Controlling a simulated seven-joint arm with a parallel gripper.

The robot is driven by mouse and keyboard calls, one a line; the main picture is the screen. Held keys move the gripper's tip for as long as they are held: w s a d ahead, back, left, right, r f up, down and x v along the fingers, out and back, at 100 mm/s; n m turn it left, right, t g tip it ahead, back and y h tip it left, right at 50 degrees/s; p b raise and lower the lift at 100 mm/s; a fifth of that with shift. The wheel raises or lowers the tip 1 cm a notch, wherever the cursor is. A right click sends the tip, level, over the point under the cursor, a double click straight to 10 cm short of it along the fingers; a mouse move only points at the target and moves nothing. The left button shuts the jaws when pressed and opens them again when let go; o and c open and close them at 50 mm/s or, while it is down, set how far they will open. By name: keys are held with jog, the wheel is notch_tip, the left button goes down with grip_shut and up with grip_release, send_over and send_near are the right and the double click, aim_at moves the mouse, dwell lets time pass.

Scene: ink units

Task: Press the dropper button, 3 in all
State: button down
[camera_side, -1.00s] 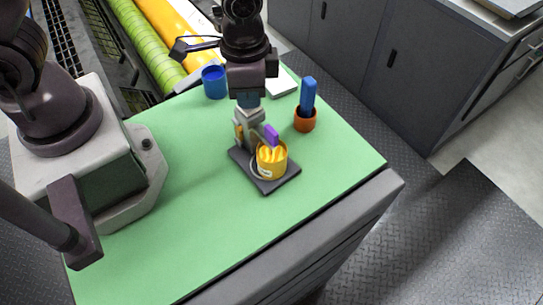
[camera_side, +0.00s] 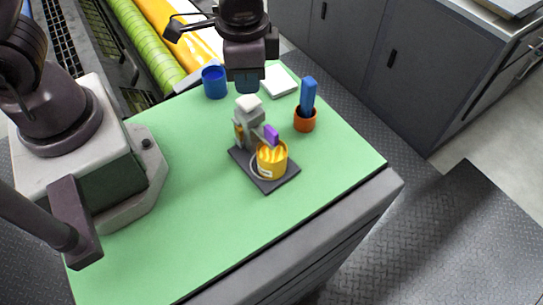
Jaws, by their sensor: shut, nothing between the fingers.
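The dropper unit (camera_side: 250,130) is a grey post with a pale button (camera_side: 248,103) on top and a purple block (camera_side: 271,135) at its side. It stands on a dark base plate (camera_side: 271,184). A yellow cup (camera_side: 272,161) sits on the same plate under the purple block. My gripper (camera_side: 248,88) is above the button in the picture, pointing down and shut with nothing in it. A gap seems to show between its tip and the button, though the exact height is hard to tell.
A blue cup (camera_side: 214,82) and a white pad (camera_side: 279,81) stand at the back of the green table (camera_side: 200,205). An orange pot (camera_side: 304,121) with an upright blue piece (camera_side: 308,95) stands to the right. The front of the table is clear.

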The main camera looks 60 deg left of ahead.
dwell(0.3)
notch_tip(320, 180, up, 10)
dwell(0.8)
jog(key=s+a+r+n+t, duration=0.5)
jog(key=s+a+r, duration=0.3)
jog(key=a, duration=0.2)
jog(key=shift+s+a+n+t, duration=0.15)
jog(key=shift+a+n+t, duration=0.15)
jog(key=shift+n, duration=0.2)
